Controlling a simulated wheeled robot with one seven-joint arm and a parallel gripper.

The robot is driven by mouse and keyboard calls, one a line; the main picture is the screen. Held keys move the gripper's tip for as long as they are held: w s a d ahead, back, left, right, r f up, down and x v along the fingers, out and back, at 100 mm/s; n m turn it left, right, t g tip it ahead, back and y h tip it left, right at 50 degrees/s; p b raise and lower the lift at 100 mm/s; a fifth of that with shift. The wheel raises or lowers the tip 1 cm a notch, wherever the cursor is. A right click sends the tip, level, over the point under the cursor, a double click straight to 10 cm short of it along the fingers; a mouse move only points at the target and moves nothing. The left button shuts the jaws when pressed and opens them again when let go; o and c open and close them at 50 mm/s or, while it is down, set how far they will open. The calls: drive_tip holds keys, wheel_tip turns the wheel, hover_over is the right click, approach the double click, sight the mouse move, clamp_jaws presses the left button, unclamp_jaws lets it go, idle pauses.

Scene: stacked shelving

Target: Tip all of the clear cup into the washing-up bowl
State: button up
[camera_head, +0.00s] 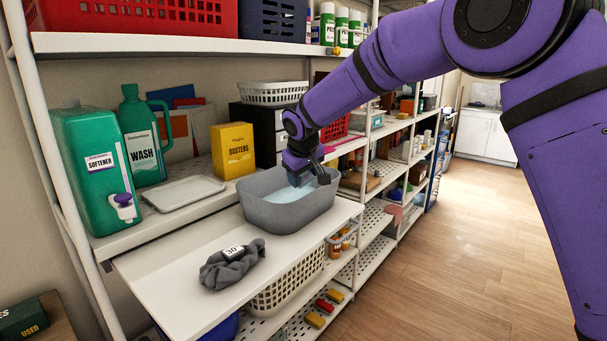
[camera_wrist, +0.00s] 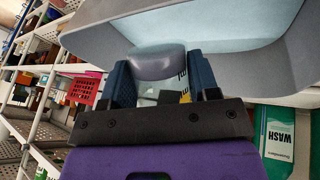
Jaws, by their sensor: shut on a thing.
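The grey washing-up bowl (camera_head: 262,213) stands on the pull-out white shelf, with pale blue liquid (camera_head: 291,194) in it. Its rim and liquid also fill the top of the wrist view (camera_wrist: 235,35). My gripper (camera_head: 306,176) is over the bowl, pointing down. In the wrist view my gripper (camera_wrist: 163,80) is shut on the clear cup (camera_wrist: 160,64), with a finger on each side. Dark measuring marks show on the cup's wall. The cup is mostly hidden by my gripper in the head view, so its tilt and how much it holds cannot be told.
A grey cloth (camera_head: 232,265) with a "30" tag lies on the shelf before the bowl. A white tray (camera_head: 184,193), a yellow dusters box (camera_head: 233,151), a wash jug (camera_head: 143,140) and a softener container (camera_head: 92,170) stand behind. An upper shelf (camera_head: 180,45) overhangs.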

idle(0.5)
drive_tip(key=shift+r+g+h, duration=0.3)
drive_tip(key=shift+g+h, duration=0.2)
drive_tip(key=shift+h, duration=0.1)
drive_tip(key=shift+w+a+r+n+g+h, duration=0.15)
drive_tip(key=shift+r+n+g+h, duration=0.15)
drive_tip(key=shift+h, duration=0.2)
idle(0.3)
drive_tip(key=shift+a+r+g+h, duration=0.1)
drive_tip(key=shift+r+g+h, duration=0.15)
drive_tip(key=shift+g+h, duration=0.2)
drive_tip(key=shift+r+g+h, duration=0.15)
drive_tip(key=shift+g+h, duration=0.1)
